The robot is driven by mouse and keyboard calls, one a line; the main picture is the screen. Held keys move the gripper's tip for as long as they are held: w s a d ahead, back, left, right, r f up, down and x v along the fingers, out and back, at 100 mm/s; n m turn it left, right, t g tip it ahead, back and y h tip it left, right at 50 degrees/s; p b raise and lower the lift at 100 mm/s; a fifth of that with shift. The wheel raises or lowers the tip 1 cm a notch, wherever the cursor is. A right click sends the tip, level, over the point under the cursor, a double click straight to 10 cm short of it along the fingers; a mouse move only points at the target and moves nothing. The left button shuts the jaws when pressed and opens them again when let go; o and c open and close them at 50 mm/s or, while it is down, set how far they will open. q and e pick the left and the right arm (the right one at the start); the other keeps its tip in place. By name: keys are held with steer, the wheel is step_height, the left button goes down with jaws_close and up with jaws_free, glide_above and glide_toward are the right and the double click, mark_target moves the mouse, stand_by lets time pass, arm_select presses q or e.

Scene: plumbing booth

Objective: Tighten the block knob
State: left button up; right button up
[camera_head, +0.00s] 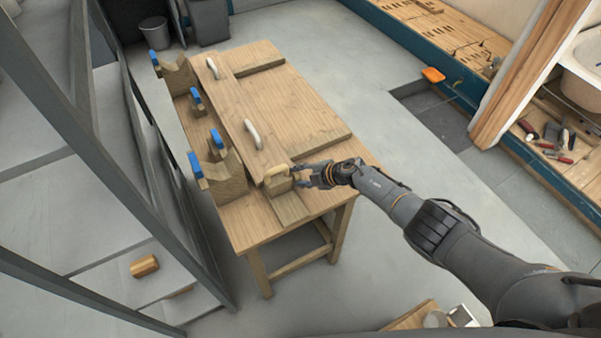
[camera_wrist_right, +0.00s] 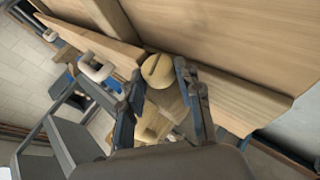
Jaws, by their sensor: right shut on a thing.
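The block knob (camera_wrist_right: 158,70) is a round, light wooden disc with a dark slot across its face, in the right wrist view. My right gripper (camera_wrist_right: 160,82) has one dark finger on each side of the knob and is shut on it. In the head view, the wooden block (camera_head: 279,186) with a pale handle on top stands at the near end of the table. My right gripper (camera_head: 303,178) is at the block's right side there, and its fingers hide the knob. My left gripper is not in view.
The wooden workbench (camera_head: 300,128) carries boards with pale handles (camera_head: 253,133). Several blue-handled pieces (camera_head: 196,166) stand along its left side. Grey frame bars cross the left of the head view. An orange object (camera_head: 433,75) is at the upper right.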

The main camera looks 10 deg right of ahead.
steer(key=shift+s+a, duration=0.1)
steer(key=o, duration=0.9)
steer(key=shift+s+d+r, duration=0.1)
steer(key=shift+d+r, duration=0.4)
steer(key=shift+d, duration=0.2)
steer(key=v, duration=1)
steer(key=shift+s, duration=0.4)
steer(key=shift+a+r, duration=0.1)
